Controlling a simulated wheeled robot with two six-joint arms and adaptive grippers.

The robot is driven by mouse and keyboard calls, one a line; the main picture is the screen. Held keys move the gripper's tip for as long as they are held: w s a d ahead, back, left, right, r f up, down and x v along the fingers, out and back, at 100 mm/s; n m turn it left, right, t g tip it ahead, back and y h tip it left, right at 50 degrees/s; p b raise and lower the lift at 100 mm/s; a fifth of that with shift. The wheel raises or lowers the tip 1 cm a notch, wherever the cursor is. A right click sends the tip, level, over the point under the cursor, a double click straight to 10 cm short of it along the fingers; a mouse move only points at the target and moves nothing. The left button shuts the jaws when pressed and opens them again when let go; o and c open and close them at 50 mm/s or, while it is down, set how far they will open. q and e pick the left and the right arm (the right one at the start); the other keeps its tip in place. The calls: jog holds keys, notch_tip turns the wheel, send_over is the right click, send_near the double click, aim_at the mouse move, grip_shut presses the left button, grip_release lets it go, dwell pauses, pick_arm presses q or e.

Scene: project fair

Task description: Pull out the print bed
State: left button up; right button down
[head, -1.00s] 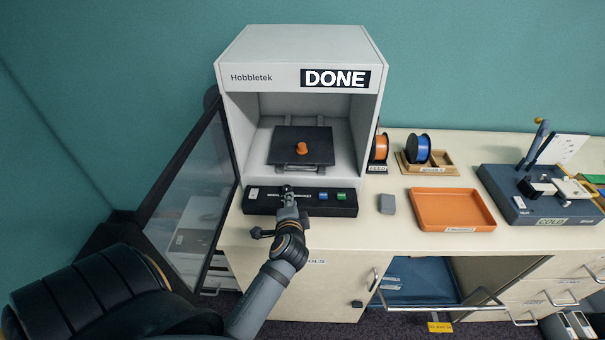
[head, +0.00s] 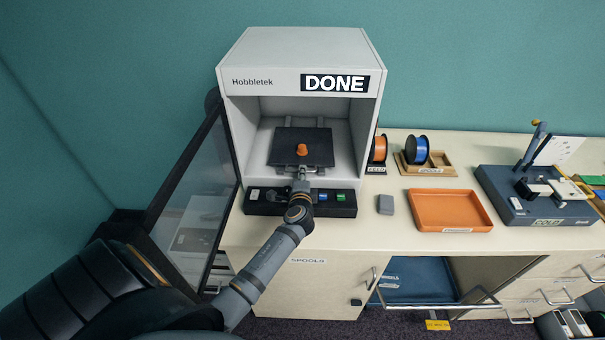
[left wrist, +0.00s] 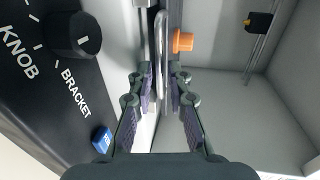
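The dark square print bed (head: 290,148) lies inside the open grey printer (head: 300,50) with a small orange print (head: 302,149) on it. My left gripper (head: 303,172) is at the bed's front edge, above the control panel. In the left wrist view the silver bed handle (left wrist: 161,45) runs between the fingers of my left gripper (left wrist: 161,85), which look open with a small gap around it. The orange print also shows there (left wrist: 183,41). The gripper hides the handle in the head view. My right gripper is not in view.
The printer's glass door (head: 195,190) stands open at the left. The black control panel (head: 325,203) with its knob (left wrist: 72,36) lies below the bed. An orange tray (head: 450,209), a grey block (head: 385,204) and filament spools (head: 416,150) stand to the right.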

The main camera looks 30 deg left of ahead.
pick_arm(q)
jog(key=shift+a, duration=0.1)
grip_shut()
jog(key=shift+f, duration=0.1)
dwell(0.4)
